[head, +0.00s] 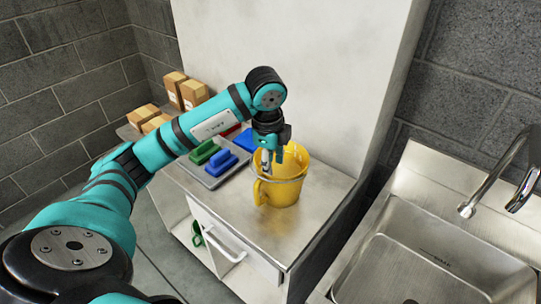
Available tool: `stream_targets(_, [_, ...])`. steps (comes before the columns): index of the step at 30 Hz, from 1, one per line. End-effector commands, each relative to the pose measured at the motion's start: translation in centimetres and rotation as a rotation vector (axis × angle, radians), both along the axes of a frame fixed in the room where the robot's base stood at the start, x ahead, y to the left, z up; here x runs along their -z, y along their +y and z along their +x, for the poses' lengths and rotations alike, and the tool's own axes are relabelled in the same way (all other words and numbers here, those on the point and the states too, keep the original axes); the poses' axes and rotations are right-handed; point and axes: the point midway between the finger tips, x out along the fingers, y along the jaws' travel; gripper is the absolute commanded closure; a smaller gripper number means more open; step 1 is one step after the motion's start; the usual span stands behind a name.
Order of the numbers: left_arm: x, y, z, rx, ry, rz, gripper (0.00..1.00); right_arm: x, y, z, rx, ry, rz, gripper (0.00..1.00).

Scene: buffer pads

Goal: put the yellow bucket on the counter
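The yellow bucket (284,190) stands upright on the metal counter (323,194), near its right part. Whether the fingers are closed on the rim or handle cannot be made out. My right gripper is out of view.
A tray with green and blue brushes or pads (222,162) lies left of the bucket. Several cardboard boxes (175,90) stand at the counter's back left. A metal sink (432,262) with a faucet (497,178) is at the right, across a gap. Counter in front of the bucket is bare.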

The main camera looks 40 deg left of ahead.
Motion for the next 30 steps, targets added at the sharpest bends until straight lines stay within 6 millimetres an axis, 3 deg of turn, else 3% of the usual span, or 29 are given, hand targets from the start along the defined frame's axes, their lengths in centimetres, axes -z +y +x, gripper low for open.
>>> stream_targets(4, [-2.5,-0.1,-0.2,0.000,-0.004,-0.001,0.71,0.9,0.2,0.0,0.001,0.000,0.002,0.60])
stream_targets(10, [-4.0,-0.1,-0.5,0.000,0.000,0.000,0.71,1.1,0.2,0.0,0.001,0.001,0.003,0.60])
stream_targets(26, [-4.1,-0.2,-0.6,0.001,0.001,-0.001,0.71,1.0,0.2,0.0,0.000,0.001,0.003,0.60])
stream_targets(30, [-3.3,-2.1,-0.5,0.072,-0.008,-0.059,0.71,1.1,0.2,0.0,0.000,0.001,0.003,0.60])
